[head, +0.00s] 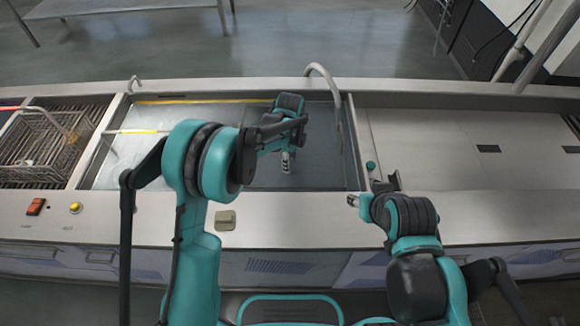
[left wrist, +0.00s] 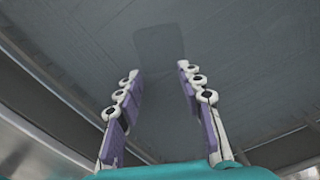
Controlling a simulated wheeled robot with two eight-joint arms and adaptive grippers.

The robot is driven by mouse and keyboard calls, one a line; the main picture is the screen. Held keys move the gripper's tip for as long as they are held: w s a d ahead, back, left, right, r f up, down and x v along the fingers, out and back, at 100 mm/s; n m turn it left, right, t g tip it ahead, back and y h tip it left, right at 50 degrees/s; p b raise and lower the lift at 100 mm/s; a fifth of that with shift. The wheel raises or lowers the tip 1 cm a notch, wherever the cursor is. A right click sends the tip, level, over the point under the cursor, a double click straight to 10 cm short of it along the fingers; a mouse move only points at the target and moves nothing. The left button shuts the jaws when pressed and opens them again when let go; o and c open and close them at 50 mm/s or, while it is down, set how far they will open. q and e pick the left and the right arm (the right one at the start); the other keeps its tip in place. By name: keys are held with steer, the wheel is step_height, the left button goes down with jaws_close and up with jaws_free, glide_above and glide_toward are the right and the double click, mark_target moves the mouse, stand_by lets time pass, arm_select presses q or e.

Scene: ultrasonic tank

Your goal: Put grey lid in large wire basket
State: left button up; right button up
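The wire basket (head: 22,165) is at the far left of the counter in the head view. A small grey-olive square piece (head: 225,220) lies on the front ledge; I cannot tell whether it is the grey lid. My left gripper (head: 286,163) reaches over the tank, away from both. In the left wrist view my left gripper (left wrist: 160,85) is open with nothing held. A dark grey patch (left wrist: 160,42) shows beyond its fingertips; I cannot tell whether it is a lid or a shadow. My right gripper (head: 352,200) is above the front ledge; its opening is unclear.
The tank (head: 320,175) has a raised metal rim and a curved pipe (head: 325,75) at its back right. A flat steel worktop (head: 440,150) to the right is largely clear. A red switch (head: 36,206) and a yellow button (head: 75,208) sit at the front left.

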arm_select(q)
steer(key=s+a+r+n+t, duration=0.2)
steer(key=s+a+r+n, duration=0.3)
steer(key=r, duration=0.3)
steer(key=s+a+r+n+t, duration=0.1)
steer(key=s+a+r+n, duration=0.35)
steer(key=r, duration=0.45)
steer(key=s+a+n+t, duration=0.2)
steer(key=s+a+n, duration=0.2)
steer(key=s+n, duration=0.2)
steer(key=s+a+r+n+t, duration=0.1)
steer(key=s+a+n+t, duration=0.1)
steer(key=s+a+n, duration=0.2)
steer(key=s+n, duration=0.3)
steer(key=s, duration=0.1)
steer(key=shift+s+a, duration=0.15)
steer(key=shift+s, duration=0.05)
steer(key=shift+a, duration=0.1)
